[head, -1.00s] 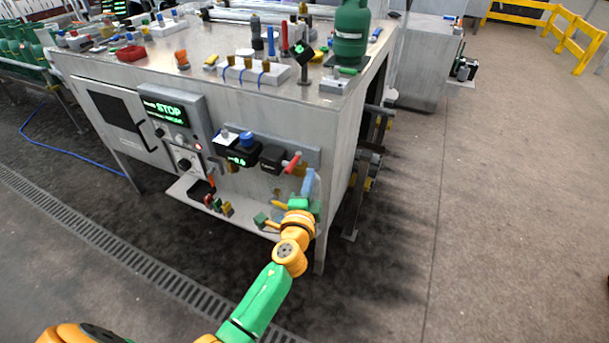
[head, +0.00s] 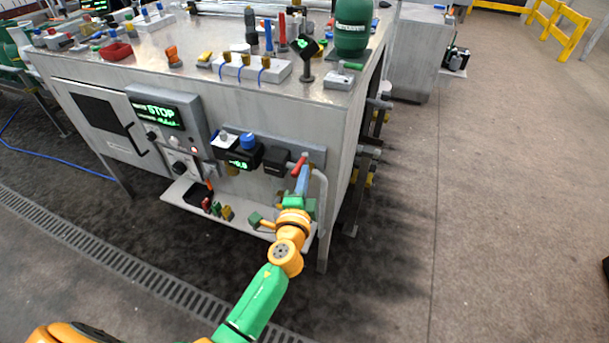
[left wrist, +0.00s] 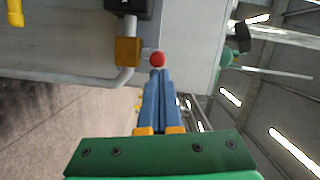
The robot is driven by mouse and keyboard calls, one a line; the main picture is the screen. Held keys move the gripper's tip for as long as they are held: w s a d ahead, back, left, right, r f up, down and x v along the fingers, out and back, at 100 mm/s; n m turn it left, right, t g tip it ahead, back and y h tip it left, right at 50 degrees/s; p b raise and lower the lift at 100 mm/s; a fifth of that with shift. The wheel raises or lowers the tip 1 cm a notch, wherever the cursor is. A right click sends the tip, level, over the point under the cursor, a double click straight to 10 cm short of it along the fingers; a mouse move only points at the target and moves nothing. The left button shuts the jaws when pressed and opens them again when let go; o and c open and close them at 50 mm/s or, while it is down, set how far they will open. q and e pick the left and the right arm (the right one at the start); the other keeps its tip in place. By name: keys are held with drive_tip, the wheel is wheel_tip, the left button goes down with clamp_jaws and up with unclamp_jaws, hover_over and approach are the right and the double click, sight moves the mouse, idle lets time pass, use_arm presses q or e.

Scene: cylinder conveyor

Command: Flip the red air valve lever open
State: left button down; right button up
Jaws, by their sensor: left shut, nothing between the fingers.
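The red air valve lever (head: 299,163) sticks out from the front panel of the metal cabinet, at the right end of a row of fittings. Its rounded red end (left wrist: 157,59) shows in the left wrist view, just beyond my fingertips. My left gripper (head: 304,170) has its blue fingers shut together and empty, pointing up at the lever. The fingertips (left wrist: 157,71) are at or very close to the red end; I cannot tell whether they touch. The rest of the lever is hidden in the wrist view. My right gripper is not in view.
A black valve block (head: 275,161), a gauge with a blue knob (head: 248,141) and a grey pipe (head: 321,205) sit close by on the cabinet front. A low shelf (head: 180,196) juts out below. The floor to the right is clear.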

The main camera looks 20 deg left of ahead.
use_arm(q)
drive_tip(key=shift+a+m+h, duration=0.25)
drive_tip(key=shift+m+h, duration=0.15)
drive_tip(key=shift+h, duration=0.2)
